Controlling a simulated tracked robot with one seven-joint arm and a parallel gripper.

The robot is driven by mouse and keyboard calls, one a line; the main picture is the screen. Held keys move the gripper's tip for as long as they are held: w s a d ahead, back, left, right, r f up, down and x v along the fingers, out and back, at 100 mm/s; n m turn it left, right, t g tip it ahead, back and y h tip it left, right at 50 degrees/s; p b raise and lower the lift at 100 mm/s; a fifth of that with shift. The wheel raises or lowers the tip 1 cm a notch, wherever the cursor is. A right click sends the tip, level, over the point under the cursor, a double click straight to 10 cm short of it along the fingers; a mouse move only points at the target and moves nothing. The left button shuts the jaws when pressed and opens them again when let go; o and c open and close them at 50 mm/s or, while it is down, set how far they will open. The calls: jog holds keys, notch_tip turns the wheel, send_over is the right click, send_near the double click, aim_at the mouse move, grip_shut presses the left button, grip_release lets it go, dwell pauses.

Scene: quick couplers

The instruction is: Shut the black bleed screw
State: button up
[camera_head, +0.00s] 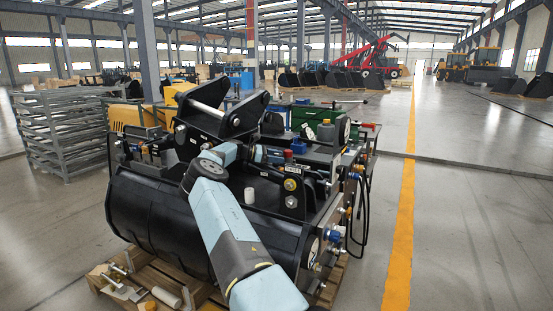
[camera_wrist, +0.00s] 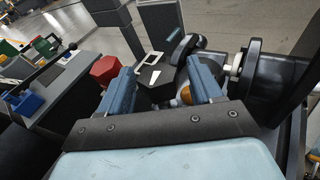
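In the wrist view a black knob-like piece (camera_wrist: 147,84) with a white pointed mark shows between my fingers; it looks like the black bleed screw. My gripper (camera_wrist: 160,72) is open, with one blue finger on each side of it. A gap shows on the right side; I cannot tell whether the left finger touches it. A red hexagonal knob (camera_wrist: 104,70) sits just outside the left finger. In the head view my gripper is at the coupler block behind the bucket, mostly hidden by my arm, and I cannot make out the black screw there. The red knob (camera_head: 288,154) shows there.
A large black bucket (camera_head: 150,215) with a bracket (camera_head: 222,112) stands on a wooden pallet (camera_head: 150,275). A blue box (camera_wrist: 28,102) sits left in the wrist view. Open floor lies to the right.

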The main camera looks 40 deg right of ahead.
aim_at(277, 154)
jog(key=shift+r, duration=0.1)
jog(key=shift+r, duration=0.2)
notch_tip(277, 154, up, 3)
jog(key=shift+s+a+f, duration=0.1)
jog(key=shift+s, duration=0.05)
jog(key=s+a+r, duration=0.7)
jog(key=s+r, duration=0.2)
jog(key=s, duration=0.2)
jog(key=shift+s+r, duration=0.25)
jog(key=shift+s, duration=0.05)
jog(key=shift+s, duration=0.1)
